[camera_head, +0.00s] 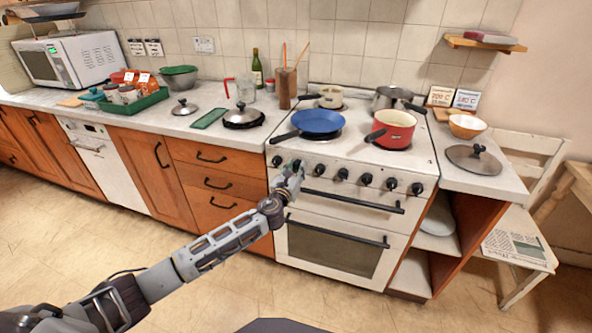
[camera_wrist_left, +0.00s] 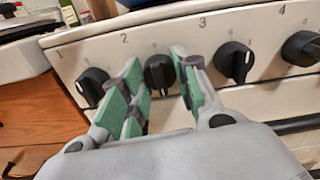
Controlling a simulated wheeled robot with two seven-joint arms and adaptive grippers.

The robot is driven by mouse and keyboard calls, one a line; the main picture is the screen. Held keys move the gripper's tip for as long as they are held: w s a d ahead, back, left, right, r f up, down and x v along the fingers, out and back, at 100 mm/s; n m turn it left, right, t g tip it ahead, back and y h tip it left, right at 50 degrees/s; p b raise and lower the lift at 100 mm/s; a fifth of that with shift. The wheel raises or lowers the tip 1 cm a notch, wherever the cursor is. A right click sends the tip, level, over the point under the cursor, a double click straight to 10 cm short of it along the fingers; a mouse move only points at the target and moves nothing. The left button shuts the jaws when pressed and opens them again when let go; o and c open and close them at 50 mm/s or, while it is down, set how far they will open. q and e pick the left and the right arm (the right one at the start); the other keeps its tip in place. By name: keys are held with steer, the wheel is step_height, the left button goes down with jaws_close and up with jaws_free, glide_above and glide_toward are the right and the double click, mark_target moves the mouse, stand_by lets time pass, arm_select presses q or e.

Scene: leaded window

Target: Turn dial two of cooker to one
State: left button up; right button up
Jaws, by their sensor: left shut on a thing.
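The white cooker (camera_head: 345,232) stands in the middle of the head view with a row of black dials along its front panel. In the left wrist view, dial two (camera_wrist_left: 158,72) is under the number 2, its grip bar close to upright. My left gripper (camera_head: 292,176) is at the left part of the panel. Its green-padded fingers (camera_wrist_left: 160,88) stand on either side of dial two and are shut on it. Dial one (camera_wrist_left: 92,87) is just left of the fingers and dial three (camera_wrist_left: 235,61) just right. My right gripper is not in view.
Dial four (camera_wrist_left: 301,48) is further right. The oven handle (camera_head: 352,201) runs below the dials. A blue pan (camera_head: 318,121), a red pot (camera_head: 392,127) and a steel pot (camera_head: 393,98) stand on the hob. Open floor lies in front of the cooker.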

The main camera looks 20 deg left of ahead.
arm_select(q)
steer(key=n, duration=0.3)
steer(key=shift+n, duration=0.9)
steer(key=n, duration=0.6)
steer(key=shift+b, duration=0.35)
steer(key=n, duration=0.4)
steer(key=shift+n, duration=0.9)
steer(key=n, duration=0.2)
steer(key=shift+n+p, duration=0.35)
steer(key=shift+n, duration=0.45)
steer(key=shift+n+p, duration=0.3)
steer(key=shift+n, duration=1)
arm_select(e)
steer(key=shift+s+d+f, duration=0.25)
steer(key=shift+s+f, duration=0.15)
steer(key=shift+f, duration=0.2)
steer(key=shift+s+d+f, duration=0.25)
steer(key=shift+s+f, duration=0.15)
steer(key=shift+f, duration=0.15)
